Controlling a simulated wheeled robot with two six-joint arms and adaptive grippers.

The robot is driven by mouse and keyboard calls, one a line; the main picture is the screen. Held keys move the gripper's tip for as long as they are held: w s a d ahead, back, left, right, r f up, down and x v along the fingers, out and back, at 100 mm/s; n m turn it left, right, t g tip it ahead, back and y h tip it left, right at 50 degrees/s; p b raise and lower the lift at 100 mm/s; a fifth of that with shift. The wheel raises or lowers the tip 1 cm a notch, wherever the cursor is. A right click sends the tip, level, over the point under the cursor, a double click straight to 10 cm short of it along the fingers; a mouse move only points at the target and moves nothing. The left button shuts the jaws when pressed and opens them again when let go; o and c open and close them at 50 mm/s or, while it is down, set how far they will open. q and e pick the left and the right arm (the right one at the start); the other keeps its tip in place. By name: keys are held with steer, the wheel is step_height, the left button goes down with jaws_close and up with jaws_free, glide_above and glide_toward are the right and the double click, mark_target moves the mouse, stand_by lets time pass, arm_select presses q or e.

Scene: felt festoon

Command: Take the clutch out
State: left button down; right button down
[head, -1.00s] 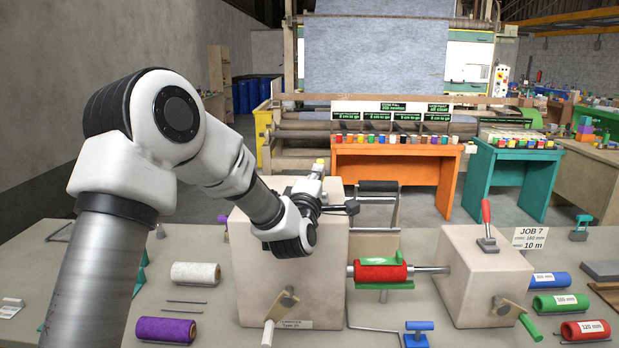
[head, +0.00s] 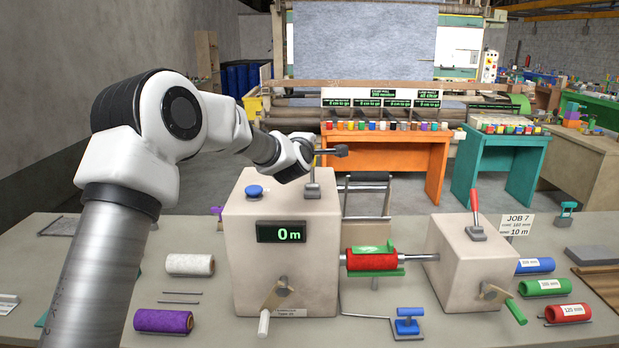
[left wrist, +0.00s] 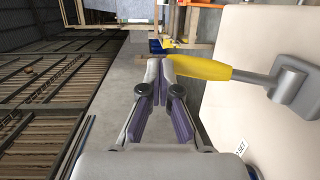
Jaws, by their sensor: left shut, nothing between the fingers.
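A lever on top of the left cream machine box (head: 245,225) has a metal stem and base (head: 313,190). No label shows which lever is the clutch. My left gripper (head: 342,151) is above that box at the lever's top. Its fingers (left wrist: 161,68) are shut and empty, close beside the grip's end; I cannot tell whether they touch. A second lever with a red grip (head: 474,200) stands on the right box (head: 460,260). My right gripper is not in view.
A green display (head: 282,232) reads 0 m, below a blue button (head: 254,191). A red roll (head: 372,261) sits on the shaft between the boxes. White (head: 190,264) and purple (head: 163,321) rolls lie left on the bench. Coloured rolls (head: 553,287) lie right.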

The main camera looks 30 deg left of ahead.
arm_select(q)
steer(key=shift+w+a+g+p, duration=0.3)
steer(key=shift+w+a+p, duration=0.05)
steer(key=shift+w+p, duration=0.2)
steer(key=shift+w+a+f+g+p, duration=0.1)
steer(key=shift+w+a+g+p, duration=0.1)
steer(key=shift+g+p, duration=0.2)
steer(key=shift+f, duration=0.1)
steer(key=shift+h, duration=0.3)
